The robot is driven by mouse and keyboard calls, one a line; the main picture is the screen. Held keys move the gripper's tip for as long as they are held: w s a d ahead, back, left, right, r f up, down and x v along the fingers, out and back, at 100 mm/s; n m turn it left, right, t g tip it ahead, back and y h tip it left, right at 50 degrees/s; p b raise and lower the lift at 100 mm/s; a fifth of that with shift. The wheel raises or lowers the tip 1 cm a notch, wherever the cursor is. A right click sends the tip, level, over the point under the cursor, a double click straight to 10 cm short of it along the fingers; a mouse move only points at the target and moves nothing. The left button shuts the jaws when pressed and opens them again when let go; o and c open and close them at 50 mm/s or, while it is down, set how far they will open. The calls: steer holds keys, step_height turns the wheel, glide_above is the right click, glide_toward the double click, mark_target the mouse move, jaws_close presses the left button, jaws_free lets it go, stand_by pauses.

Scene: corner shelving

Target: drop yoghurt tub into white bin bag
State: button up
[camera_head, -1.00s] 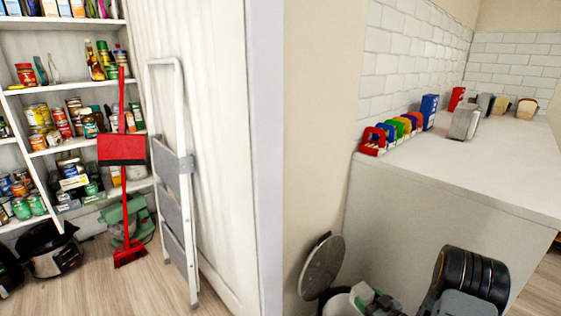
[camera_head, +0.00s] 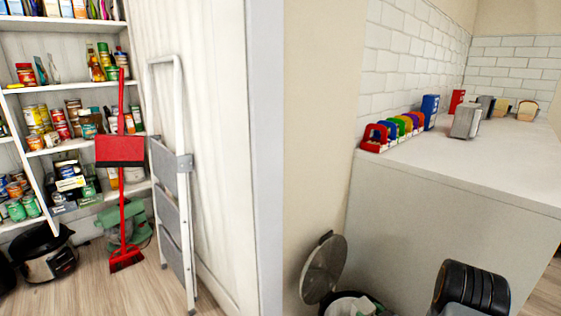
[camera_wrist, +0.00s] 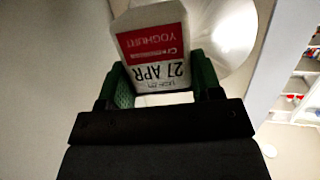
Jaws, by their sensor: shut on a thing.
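The yoghurt tub (camera_wrist: 150,45) is white with a red label reading "YOGHURT" and a "27 APR" date, upside down in the wrist view. My gripper (camera_wrist: 158,84) is shut on it, with a green finger on each side. In the head view, the bin (camera_head: 340,297) stands at the bottom edge with its round grey lid (camera_head: 324,268) tipped open. Something white, likely the bag, shows just inside its dark rim. The tub is not clearly visible there, and the bin's inside is mostly hidden.
A white counter (camera_head: 460,180) with coloured racks (camera_head: 395,130) and a toaster (camera_head: 466,121) stands behind the bin. A wall end (camera_head: 265,150) is to the left. Further left are a stepladder (camera_head: 172,190), a red broom (camera_head: 122,200) and pantry shelves (camera_head: 75,150).

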steer(key=o, duration=1)
steer(key=shift+o, duration=0.2)
steer(key=p+v, duration=0.3)
steer(key=v, duration=1)
steer(key=shift+s+d, duration=0.15)
steer(key=shift+s, duration=0.2)
steer(key=shift+r, duration=0.15)
